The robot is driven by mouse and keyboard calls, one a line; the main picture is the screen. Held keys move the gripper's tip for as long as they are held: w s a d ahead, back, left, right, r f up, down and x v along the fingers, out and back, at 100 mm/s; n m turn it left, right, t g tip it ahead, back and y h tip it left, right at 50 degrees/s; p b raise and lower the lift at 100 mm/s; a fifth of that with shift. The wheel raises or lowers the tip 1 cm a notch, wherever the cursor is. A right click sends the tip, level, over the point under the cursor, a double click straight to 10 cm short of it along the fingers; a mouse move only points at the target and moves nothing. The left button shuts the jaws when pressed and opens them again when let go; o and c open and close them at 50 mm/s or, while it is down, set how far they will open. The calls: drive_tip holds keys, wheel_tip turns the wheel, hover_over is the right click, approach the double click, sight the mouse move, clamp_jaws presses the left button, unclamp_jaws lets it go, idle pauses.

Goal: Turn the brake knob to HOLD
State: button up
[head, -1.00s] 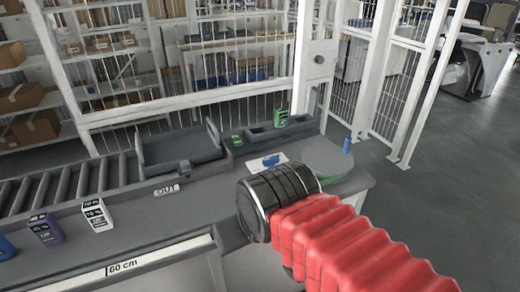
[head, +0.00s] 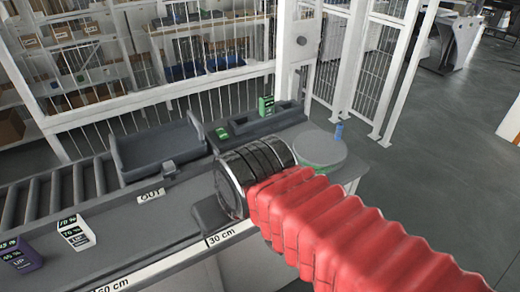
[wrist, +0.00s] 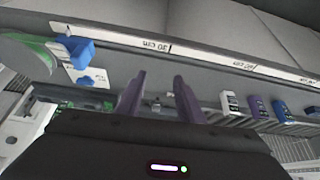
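A blue knob (wrist: 80,50) shows in the wrist view at the upper left, standing over a white plate (wrist: 62,31). A second blue patch lies lower on the plate. In the head view my arm hides the knob and plate. My gripper (wrist: 160,92) has two fingers apart with nothing between them. The knob is to the left of the fingers in the wrist view, clear of both. The lettering on the plate is too small to read, so I cannot tell the knob's setting.
A grey tray (head: 163,178) sits by the rollers (head: 68,190), with an OUT label (head: 151,196) in front. A green box (head: 266,105), a round grey-green disc (head: 320,150) and a small blue bottle (head: 338,131) stand at the bench's far right. Labelled cartons (head: 76,233) stand at left.

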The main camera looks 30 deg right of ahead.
drive_tip(key=shift+o, duration=1.4)
drive_tip(key=shift+w+d+r, duration=0.15)
drive_tip(key=shift+w+r, duration=0.05)
drive_tip(key=shift+w, duration=0.2)
drive_tip(key=o, duration=0.6)
drive_tip(key=shift+g, duration=0.3)
drive_tip(key=w+d, duration=0.1)
drive_tip(key=w, duration=0.1)
drive_tip(key=w+d+r, duration=0.1)
drive_tip(key=w+d, duration=0.1)
drive_tip(key=w, duration=0.1)
drive_tip(key=w+d, duration=0.2)
drive_tip(key=shift+w+r, duration=0.15)
drive_tip(key=shift+r, duration=0.25)
drive_tip(key=shift+o, duration=0.2)
drive_tip(key=w+d+f, duration=0.2)
drive_tip(key=w+d, duration=0.5)
drive_tip(key=d, duration=0.4)
drive_tip(key=w+d+f, duration=0.3)
drive_tip(key=w+d, duration=0.5)
drive_tip(key=d, duration=0.4)
drive_tip(key=shift+w+d+f+m, duration=0.2)
drive_tip(key=shift+w+f+m, duration=0.05)
drive_tip(key=shift+f+m, duration=0.1)
drive_tip(key=x, duration=1.3)
drive_tip(key=shift+s+d+f, duration=0.15)
drive_tip(key=shift+f, duration=0.35)
drive_tip(key=shift+c, duration=0.6)
